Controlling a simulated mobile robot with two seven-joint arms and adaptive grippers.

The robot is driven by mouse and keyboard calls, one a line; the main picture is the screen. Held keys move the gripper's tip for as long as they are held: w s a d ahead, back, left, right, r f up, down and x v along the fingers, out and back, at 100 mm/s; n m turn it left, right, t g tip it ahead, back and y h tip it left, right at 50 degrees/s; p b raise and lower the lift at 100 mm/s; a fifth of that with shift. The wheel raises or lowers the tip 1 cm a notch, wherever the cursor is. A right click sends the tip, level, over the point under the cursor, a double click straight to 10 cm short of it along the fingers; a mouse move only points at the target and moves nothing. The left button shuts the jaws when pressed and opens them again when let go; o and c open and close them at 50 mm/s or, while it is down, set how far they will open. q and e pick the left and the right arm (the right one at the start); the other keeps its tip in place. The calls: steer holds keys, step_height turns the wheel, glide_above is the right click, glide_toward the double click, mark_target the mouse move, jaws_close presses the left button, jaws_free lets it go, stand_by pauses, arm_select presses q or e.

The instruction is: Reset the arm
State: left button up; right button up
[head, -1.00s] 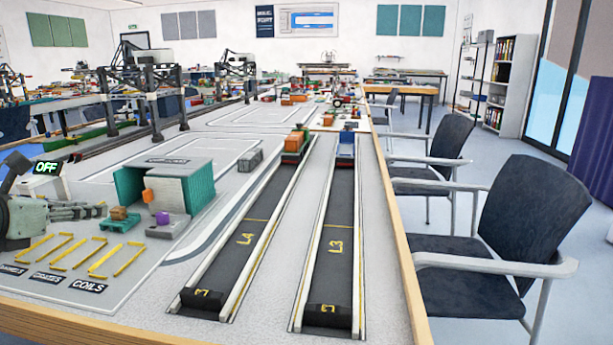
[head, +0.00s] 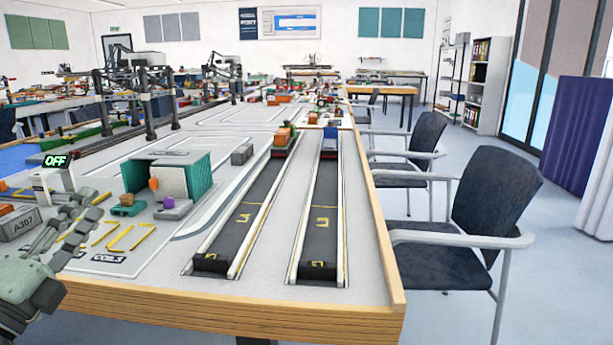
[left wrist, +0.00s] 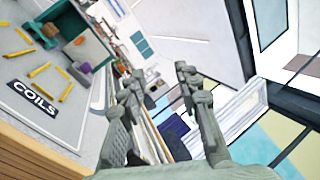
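My left gripper (head: 92,206) is at the lower left of the head view, by the table's front left part. Its two fingers are spread apart with nothing between them. The left wrist view also shows both fingers (left wrist: 160,78) apart and empty, with the table off to their left. The yellow-marked slots (head: 128,236) with the COILS label (head: 108,259) lie beyond the fingers in the head view, partly covered by them. My right gripper is in neither view.
A grey A307 box (head: 18,224) and an OFF display (head: 56,161) stand near the gripper. A teal and white housing (head: 178,180) stands further in. Two dark lanes (head: 240,222) run along the table (head: 370,240). Chairs (head: 470,195) line the right side.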

arm_select(q)
steer(key=s+a+f+n+g+y, duration=0.2)
steer(key=s+f+n+g+y, duration=0.15)
steer(key=f+n, duration=0.35)
steer(key=s+a+f+n+g+y, duration=0.2)
steer(key=f+n+g+y, duration=0.15)
steer(key=f+n, duration=0.3)
steer(key=s+a+f+n+g+y, duration=0.3)
steer(key=f+n+y, duration=0.25)
steer(key=f, duration=0.25)
steer(key=s+d+f+n+g+h, duration=0.3)
steer(key=s+d+f+g+h, duration=0.45)
steer(key=s+d+f, duration=0.7)
step_height(320, 180, down, 11)
steer(key=w+g+p, duration=0.1)
steer(key=w+p, duration=0.1)
steer(key=p, duration=0.2)
steer(key=shift+d, duration=0.25)
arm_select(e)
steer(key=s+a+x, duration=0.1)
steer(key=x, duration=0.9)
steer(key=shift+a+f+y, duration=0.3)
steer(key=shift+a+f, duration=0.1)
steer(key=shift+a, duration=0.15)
